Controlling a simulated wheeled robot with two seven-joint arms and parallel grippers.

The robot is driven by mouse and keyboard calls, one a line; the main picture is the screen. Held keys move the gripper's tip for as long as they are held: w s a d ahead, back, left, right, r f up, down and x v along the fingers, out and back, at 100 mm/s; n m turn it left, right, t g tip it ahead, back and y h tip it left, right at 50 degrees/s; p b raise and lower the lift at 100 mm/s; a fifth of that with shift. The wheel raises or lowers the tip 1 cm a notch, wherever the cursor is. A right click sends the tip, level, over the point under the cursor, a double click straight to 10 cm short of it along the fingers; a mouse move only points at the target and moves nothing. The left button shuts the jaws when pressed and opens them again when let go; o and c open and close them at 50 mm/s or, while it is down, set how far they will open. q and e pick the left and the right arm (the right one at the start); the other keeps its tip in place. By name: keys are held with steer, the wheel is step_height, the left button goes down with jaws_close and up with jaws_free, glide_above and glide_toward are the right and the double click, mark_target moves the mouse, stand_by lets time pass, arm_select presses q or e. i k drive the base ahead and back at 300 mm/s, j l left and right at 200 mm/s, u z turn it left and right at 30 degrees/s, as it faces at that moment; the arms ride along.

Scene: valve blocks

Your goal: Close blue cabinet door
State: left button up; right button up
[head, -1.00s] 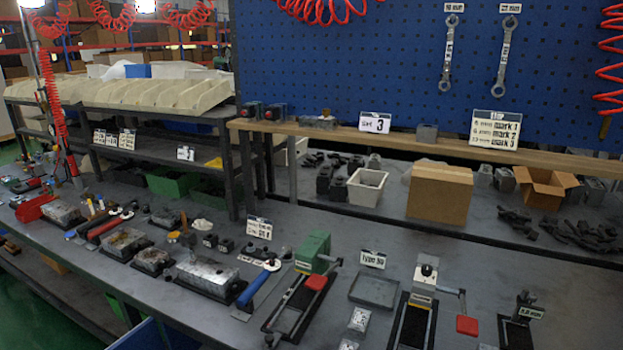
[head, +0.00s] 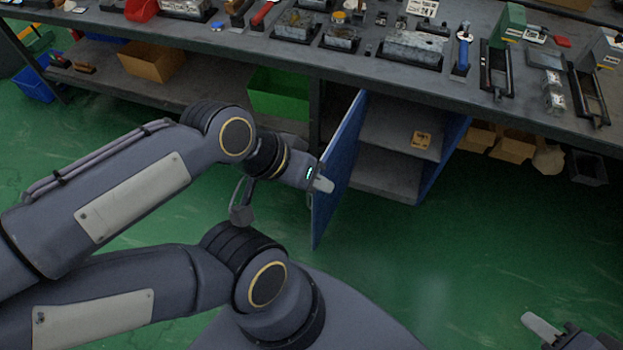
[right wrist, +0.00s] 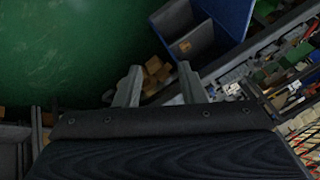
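The blue cabinet door (head: 338,170) stands open, swung out from the cabinet under the workbench. Inside the open cabinet are grey shelves (head: 387,172), with a small yellow label on one. My left gripper (head: 320,185) is at the outer, left face of the door, close to its middle; I cannot tell whether it touches. Its fingers are partly hidden, so their opening is unclear. My right gripper (right wrist: 160,84) is open and empty in the right wrist view, its two fingers apart. In the head view only part of it shows at the bottom right, away from the door.
The workbench top (head: 250,45) above the cabinet holds several tools and metal blocks. A green bin (head: 280,94) and a cardboard box (head: 152,62) sit on the lower shelf to the left. Green floor (head: 470,250) is clear right of the door.

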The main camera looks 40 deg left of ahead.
mark_target(337, 157)
steer(key=j+z, duration=0.1)
steer(key=j, duration=0.5)
steer(key=j+z, duration=0.1)
steer(key=j, duration=0.5)
steer(key=k+j+z, duration=0.1)
steer(key=j, duration=0.5)
steer(key=k+j, duration=0.1)
steer(key=j, duration=0.45)
steer(key=j+u, duration=0.1)
steer(key=u, duration=0.15)
steer(key=i, duration=0.05)
